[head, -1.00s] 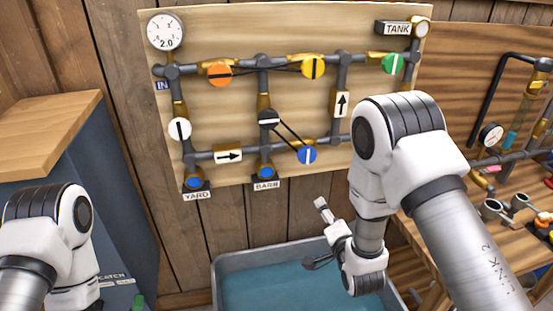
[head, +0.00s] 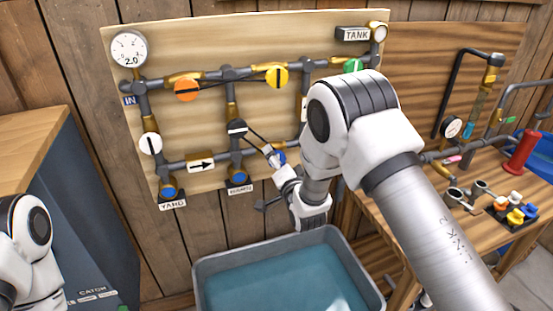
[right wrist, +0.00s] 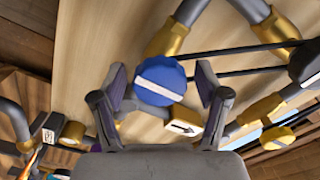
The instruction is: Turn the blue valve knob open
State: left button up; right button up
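The blue valve knob (head: 279,157) is on the lower right of the pipe board, partly hidden behind my right gripper (head: 268,152) in the head view. In the right wrist view the blue knob (right wrist: 160,80) shows a white bar tilted slightly from level. It lies between the two spread fingers of my right gripper (right wrist: 160,90), which is open. A gap shows between the knob and each finger, and I cannot tell how far the fingertips reach in depth. A black rod links the blue knob toward the black knob (head: 237,127). My left gripper is out of the head view.
The board (head: 200,120) also carries orange (head: 187,90), yellow (head: 277,76), green (head: 353,66) and white (head: 151,144) knobs. A grey tub (head: 205,268) of water stands below. A workbench (head: 400,200) with fittings is at the right, a dark cabinet (head: 95,230) at the left.

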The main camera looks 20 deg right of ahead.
jog(key=c, duration=0.9)
jog(key=shift+f, duration=0.1)
jog(key=shift+f+n+b, duration=0.1)
jog(key=shift+n+b, duration=0.9)
jog(key=shift+b, duration=0.25)
jog(key=n+b, duration=0.2)
jog(key=shift+f+n, duration=0.1)
jog(key=shift+n, duration=0.2)
jog(key=n+b, duration=0.4)
jog(key=shift+n, duration=0.3)
jog(key=n+b, duration=0.4)
jog(key=n, duration=0.1)
jog(key=shift+d, duration=0.1)
jog(key=shift+r+n+b, duration=0.2)
jog(key=shift+n+b, duration=0.95)
jog(key=shift+n, duration=0.65)
